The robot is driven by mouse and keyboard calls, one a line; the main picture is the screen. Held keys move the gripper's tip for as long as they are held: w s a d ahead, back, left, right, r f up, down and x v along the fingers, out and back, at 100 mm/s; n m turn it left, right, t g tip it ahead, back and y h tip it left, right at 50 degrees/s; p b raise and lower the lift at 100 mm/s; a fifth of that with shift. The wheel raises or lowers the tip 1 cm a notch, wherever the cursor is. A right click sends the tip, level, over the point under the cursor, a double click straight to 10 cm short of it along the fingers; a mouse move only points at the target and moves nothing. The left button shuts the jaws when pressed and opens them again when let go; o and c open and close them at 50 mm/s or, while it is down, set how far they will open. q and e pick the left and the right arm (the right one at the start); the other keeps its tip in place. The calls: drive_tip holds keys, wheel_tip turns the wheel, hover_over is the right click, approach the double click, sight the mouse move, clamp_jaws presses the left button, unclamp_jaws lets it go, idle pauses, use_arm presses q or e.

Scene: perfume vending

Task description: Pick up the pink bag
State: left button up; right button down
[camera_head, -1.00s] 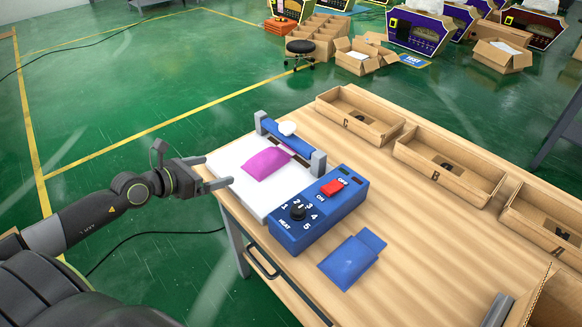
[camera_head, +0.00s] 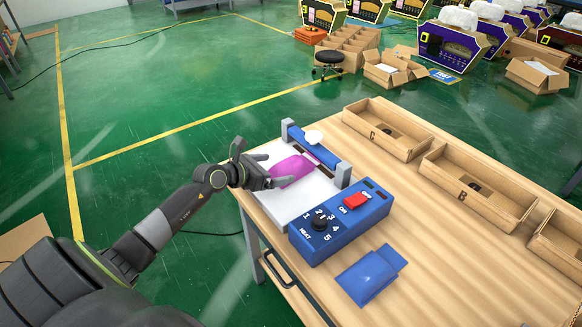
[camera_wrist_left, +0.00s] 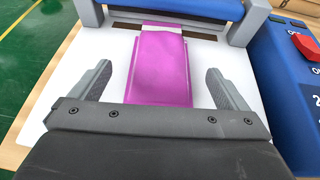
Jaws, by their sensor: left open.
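The pink bag (camera_head: 291,168) lies on the white plate (camera_head: 309,205) of the blue heat sealer (camera_head: 339,225). Its far end reaches to the sealer's blue bar (camera_head: 312,146). My left gripper (camera_head: 274,170) is open and empty at the bag's near end. In the left wrist view, the bag (camera_wrist_left: 159,70) runs lengthwise between the two spread fingers of the gripper (camera_wrist_left: 160,90). There is a gap on each side, and neither finger appears to touch it. The bag's nearest edge lies close to the gripper's palm. My right gripper is not in view.
A blue bag (camera_head: 370,275) lies on the wooden table (camera_head: 430,240) in front of the sealer. Cardboard trays C (camera_head: 388,130) and B (camera_head: 472,190) line the table's far side, with another tray at the right edge. The sealer's control box stands right of the bag.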

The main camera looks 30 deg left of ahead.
sight(286, 168)
use_arm(q)
drive_tip(key=shift+x, duration=2.6)
drive_tip(key=shift+s+f, duration=0.1)
drive_tip(key=shift+f, duration=0.05)
drive_tip(key=c, duration=1.1)
